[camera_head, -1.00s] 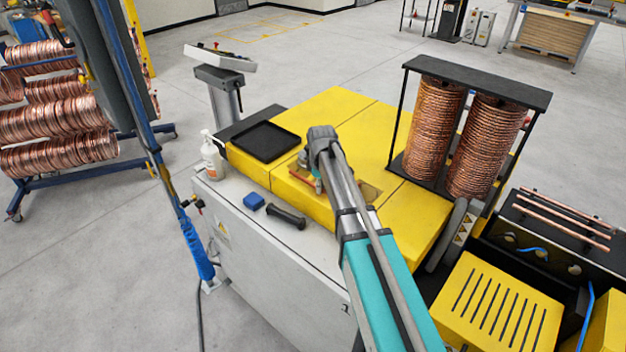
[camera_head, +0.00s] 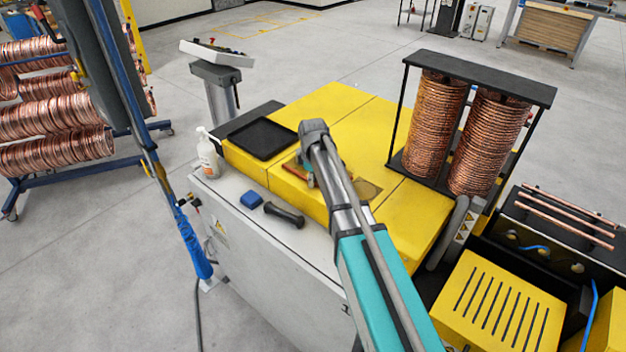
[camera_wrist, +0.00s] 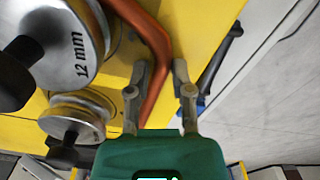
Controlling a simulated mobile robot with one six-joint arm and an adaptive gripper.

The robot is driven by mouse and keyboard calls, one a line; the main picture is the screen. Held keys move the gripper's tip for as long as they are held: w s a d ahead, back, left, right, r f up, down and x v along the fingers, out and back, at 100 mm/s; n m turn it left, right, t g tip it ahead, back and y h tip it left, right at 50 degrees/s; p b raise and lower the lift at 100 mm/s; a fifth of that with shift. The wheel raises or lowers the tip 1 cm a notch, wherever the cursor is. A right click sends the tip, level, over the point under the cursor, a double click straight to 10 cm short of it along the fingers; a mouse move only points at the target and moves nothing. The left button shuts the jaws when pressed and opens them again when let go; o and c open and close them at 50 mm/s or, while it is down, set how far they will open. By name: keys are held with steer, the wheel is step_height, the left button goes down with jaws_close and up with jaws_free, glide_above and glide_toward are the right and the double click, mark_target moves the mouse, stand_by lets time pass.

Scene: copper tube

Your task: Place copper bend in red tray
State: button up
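The copper bend (camera_wrist: 156,42) is a bent copper tube lying over the yellow machine top (camera_head: 335,105) beside the bending rollers. In the wrist view my gripper (camera_wrist: 160,82) is open, with one finger on each side of the tube. The left finger is close to the tube; a gap shows at the right finger. In the head view a bit of copper (camera_head: 290,168) shows left of my wrist, which hides the fingertips. I see no red tray; a flat black tray (camera_head: 262,139) lies empty on the machine top, left of my arm.
Rollers, one marked 12 mm (camera_wrist: 75,45), stand close left of my fingers. A rack of copper coils (camera_head: 435,125) stands to the right.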

steer(key=shift+o, duration=1.4)
steer(key=shift+r, duration=0.2)
step_height(320, 180, up, 7)
steer(key=p, duration=0.7)
steer(key=shift+r+p, duration=0.15)
steer(key=shift+p, duration=0.2)
steer(key=shift+s, duration=0.1)
steer(key=s+d+m, duration=0.5)
steer(key=s+m, duration=0.1)
steer(key=s, duration=0.6)
steer(key=s+d+m, duration=0.5)
steer(key=s+m, duration=0.1)
steer(key=s, duration=0.5)
steer(key=shift+s+d+m, duration=0.4)
